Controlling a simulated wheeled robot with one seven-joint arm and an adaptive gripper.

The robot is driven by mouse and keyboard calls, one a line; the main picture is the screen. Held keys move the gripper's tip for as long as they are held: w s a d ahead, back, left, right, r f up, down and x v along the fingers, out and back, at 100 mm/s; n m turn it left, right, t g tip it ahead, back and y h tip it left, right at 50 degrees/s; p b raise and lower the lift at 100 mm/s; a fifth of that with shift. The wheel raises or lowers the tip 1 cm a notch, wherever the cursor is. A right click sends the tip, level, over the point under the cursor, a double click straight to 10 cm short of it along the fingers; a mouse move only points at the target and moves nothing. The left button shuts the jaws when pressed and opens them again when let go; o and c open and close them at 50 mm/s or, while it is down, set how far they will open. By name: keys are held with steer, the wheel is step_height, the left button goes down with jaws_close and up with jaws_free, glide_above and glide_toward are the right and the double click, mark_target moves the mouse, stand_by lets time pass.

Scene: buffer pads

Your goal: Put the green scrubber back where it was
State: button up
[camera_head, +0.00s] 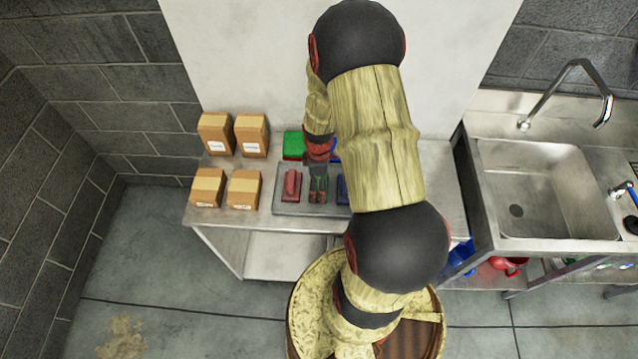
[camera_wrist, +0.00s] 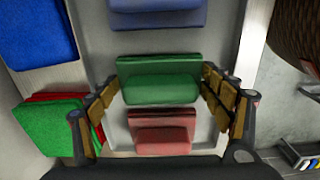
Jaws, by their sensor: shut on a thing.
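The green scrubber (camera_wrist: 160,88) is between the two fingers of my gripper (camera_wrist: 158,95) in the wrist view, and the gripper is shut on it. In the head view, the green scrubber (camera_head: 318,190) shows under my gripper (camera_head: 319,172), over the middle of the grey tray (camera_head: 290,208). It lies between the red scrubber (camera_head: 291,186) and the blue scrubber (camera_head: 342,190). The red (camera_wrist: 162,133) and blue (camera_wrist: 157,18) scrubbers also show in the wrist view. I cannot tell whether the green scrubber touches the tray floor.
Green and red pads (camera_head: 293,146) are stacked behind the tray, with a blue pad (camera_head: 335,150) beside them. Several cardboard boxes (camera_head: 244,188) stand left on the metal table (camera_head: 215,218). A sink (camera_head: 545,190) is at the right. My arm hides the table's right part.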

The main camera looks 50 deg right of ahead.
steer(key=shift+f, duration=0.1)
steer(key=o, duration=1.4)
steer(key=shift+c, duration=0.2)
